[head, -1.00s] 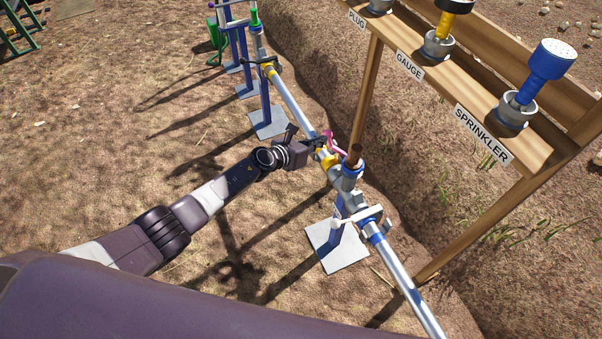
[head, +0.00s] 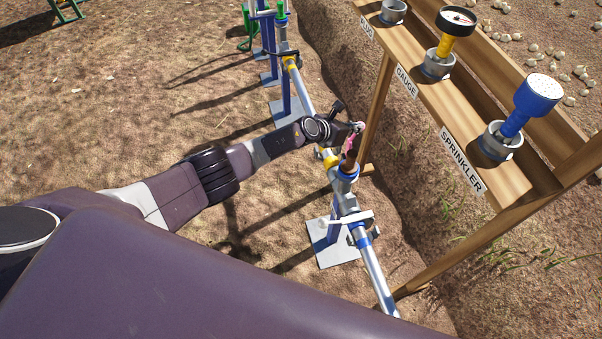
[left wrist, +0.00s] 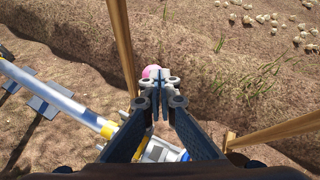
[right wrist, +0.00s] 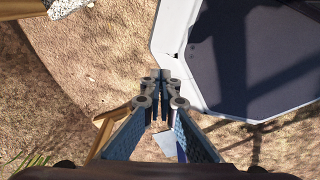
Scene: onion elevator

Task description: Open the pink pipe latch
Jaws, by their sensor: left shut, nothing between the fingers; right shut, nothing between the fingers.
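The pink latch (head: 350,144) is on the pipe (head: 374,270), beside a yellow ring and a brown upright piece. My left gripper (head: 357,128) is right at the latch and partly covers it. In the left wrist view the fingers (left wrist: 161,80) are shut with nothing between them. A round pink part of the latch (left wrist: 150,71) shows just behind and left of the fingertips; I cannot tell whether they touch. The rest of the latch is hidden there. My right gripper (right wrist: 163,78) is shut and empty in the right wrist view, away from the latch.
A wooden rack (head: 463,150) with a gauge (head: 456,20) and a blue sprinkler (head: 535,98) stands right of the pipe. Its posts rise close to my left gripper. A stand plate (head: 333,250) lies under the pipe. Open dirt is at left.

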